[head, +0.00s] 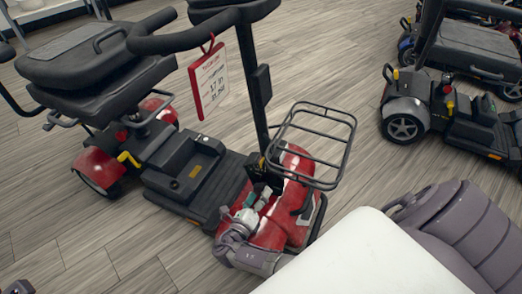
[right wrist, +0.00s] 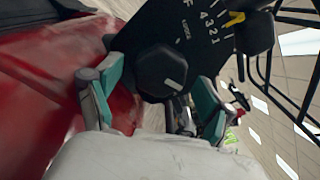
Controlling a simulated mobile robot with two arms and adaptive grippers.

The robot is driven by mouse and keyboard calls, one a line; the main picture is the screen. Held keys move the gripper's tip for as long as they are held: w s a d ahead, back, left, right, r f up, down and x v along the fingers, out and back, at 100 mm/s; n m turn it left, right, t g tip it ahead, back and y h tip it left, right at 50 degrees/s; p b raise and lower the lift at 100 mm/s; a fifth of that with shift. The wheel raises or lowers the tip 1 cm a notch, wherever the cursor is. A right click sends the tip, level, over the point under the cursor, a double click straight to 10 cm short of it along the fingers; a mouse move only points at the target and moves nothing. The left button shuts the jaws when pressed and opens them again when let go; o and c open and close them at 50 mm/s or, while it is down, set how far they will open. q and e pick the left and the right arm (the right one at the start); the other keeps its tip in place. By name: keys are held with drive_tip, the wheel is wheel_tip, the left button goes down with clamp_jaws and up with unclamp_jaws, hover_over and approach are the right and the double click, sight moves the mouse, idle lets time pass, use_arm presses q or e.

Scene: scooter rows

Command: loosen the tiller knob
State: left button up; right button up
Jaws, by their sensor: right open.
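In the right wrist view, the tiller knob (right wrist: 160,72) is a black, faceted knob with a white mark. It sits by a black plate (right wrist: 208,52) with white numbers and a yellow pointer. My right gripper (right wrist: 158,88) is open, with one teal-padded finger on each side of the knob's near side. Gaps show between the knob and both fingers. In the head view my right gripper (head: 254,200) is low at the red scooter's front (head: 285,215), near the foot of the tiller post (head: 258,95). The knob cannot be made out there. My left gripper is not in view.
A wire basket (head: 318,142) overhangs the red scooter's front, close to my right gripper. A red-edged tag (head: 209,80) hangs from the handlebar. A black seat (head: 95,60) is at left. Another scooter (head: 425,110) stands right, with open wood floor (head: 355,60) between.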

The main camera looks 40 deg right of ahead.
drive_tip(key=v, duration=1)
drive_tip(key=shift+s+a, duration=0.1)
drive_tip(key=shift+f, duration=0.15)
